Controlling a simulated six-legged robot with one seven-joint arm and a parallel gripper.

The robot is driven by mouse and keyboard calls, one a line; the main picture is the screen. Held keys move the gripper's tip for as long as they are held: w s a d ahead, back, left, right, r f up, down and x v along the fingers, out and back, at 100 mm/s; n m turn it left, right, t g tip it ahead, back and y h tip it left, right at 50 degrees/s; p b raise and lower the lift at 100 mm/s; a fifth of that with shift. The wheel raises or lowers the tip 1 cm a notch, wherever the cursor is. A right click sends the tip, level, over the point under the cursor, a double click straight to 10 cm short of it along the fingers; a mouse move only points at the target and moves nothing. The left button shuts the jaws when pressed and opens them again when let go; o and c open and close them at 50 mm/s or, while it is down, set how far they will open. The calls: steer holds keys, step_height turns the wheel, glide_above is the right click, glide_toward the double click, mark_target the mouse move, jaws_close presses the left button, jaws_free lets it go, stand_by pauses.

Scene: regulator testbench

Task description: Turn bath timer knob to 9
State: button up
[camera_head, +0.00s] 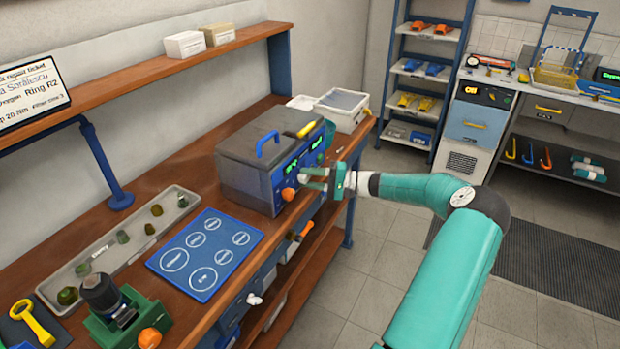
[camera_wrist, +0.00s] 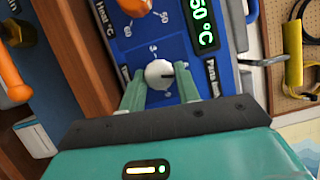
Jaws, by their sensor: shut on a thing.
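The bath is a grey box (camera_head: 250,165) with a blue front panel, standing on the wooden bench. In the wrist view a round white knob (camera_wrist: 158,72) with a dark pointer line sits on the blue panel (camera_wrist: 165,32). My gripper (camera_head: 312,180) is at this panel from the front right. In the wrist view my gripper (camera_wrist: 160,88) has its two green fingers on either side of the white knob, shut on it. The pointer lies toward the picture's right. The knob's own scale and label are hidden by the fingers, so its setting cannot be read.
An orange knob (camera_head: 288,194) is close beside the white one, and a green display (camera_wrist: 203,25) reads 50 °C. A blue mat with circles (camera_head: 205,252) and a long parts tray (camera_head: 120,245) lie left on the bench. Floor (camera_head: 350,290) below is clear.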

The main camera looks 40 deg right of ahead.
steer(key=m+t, duration=0.1)
steer(key=m, duration=0.3)
steer(key=m+t, duration=0.2)
steer(key=m, duration=0.2)
steer(key=shift+a+f, duration=0.1)
steer(key=shift+f, duration=0.1)
steer(key=m+t, duration=0.1)
steer(key=m, duration=0.1)
steer(key=m+t+h, duration=0.1)
steer(key=m, duration=0.2)
steer(key=shift+a, duration=0.15)
steer(key=shift+s+f+m+t+h, duration=0.1)
steer(key=shift+m+t+h, duration=0.4)
steer(key=shift+m, duration=0.7)
steer(key=shift+m+t+h, duration=0.4)
steer(key=shift+m+h, duration=0.1)
steer(key=shift+m, duration=1)
steer(key=o, duration=1)
steer(key=v, duration=1.3)
steer(key=shift+s+f, duration=0.15)
steer(key=shift+s, duration=0.25)
